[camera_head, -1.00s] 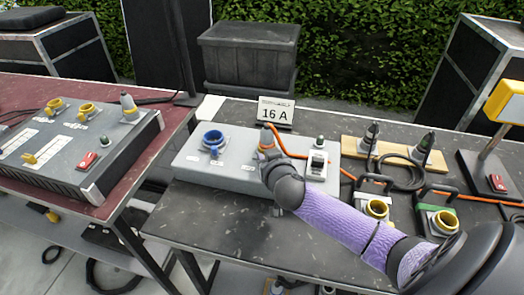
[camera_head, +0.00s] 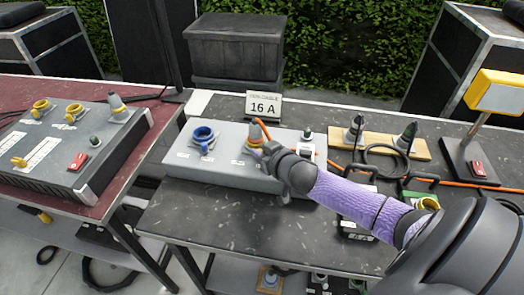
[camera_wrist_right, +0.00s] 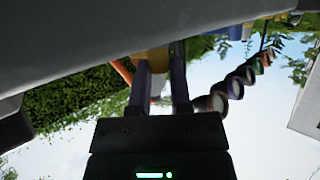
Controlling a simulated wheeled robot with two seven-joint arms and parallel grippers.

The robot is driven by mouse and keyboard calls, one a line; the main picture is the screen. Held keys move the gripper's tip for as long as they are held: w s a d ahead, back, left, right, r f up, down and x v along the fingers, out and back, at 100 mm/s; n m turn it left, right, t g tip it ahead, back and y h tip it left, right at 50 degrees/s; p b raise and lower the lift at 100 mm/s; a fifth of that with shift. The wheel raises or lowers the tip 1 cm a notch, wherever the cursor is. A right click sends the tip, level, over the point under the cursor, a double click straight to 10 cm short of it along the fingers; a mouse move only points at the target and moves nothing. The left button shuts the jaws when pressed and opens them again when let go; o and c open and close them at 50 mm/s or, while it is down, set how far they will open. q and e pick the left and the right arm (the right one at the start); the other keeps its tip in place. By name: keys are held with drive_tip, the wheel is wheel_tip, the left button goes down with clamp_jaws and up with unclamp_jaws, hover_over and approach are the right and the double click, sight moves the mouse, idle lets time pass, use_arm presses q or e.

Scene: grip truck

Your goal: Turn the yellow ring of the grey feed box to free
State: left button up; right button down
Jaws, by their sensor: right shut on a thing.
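The grey feed box (camera_head: 212,173) stands on the dark table, with a blue-ringed socket (camera_head: 203,138) on its left part. To the right of that is the yellow ring (camera_head: 254,142), with a grey plug (camera_head: 256,131) and orange cable standing in it. My right gripper (camera_head: 262,149) reaches in from the right and is shut at the yellow ring, partly hiding it. In the right wrist view, a bit of yellow (camera_wrist_right: 156,60) shows between the two fingers (camera_wrist_right: 160,88). The ring's exact turn is too small to read. My left gripper is out of view.
A "16 A" sign (camera_head: 264,105) stands behind the box. A wooden board (camera_head: 378,141) with dark plugs and a yellow-headed lamp stand (camera_head: 497,92) are at right. Another grey box (camera_head: 60,163) with yellow sockets is on the red table at left.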

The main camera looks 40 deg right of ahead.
drive_tip(key=c, duration=0.5)
unclamp_jaws()
drive_tip(key=shift+c, duration=0.2)
drive_tip(key=d+p+v, duration=0.1)
drive_tip(key=p+v, duration=0.2)
drive_tip(key=v, duration=0.6)
drive_tip(key=shift+s+a+r+p, duration=0.25)
drive_tip(key=shift+s+a+p, duration=0.15)
drive_tip(key=shift+a, duration=0.1)
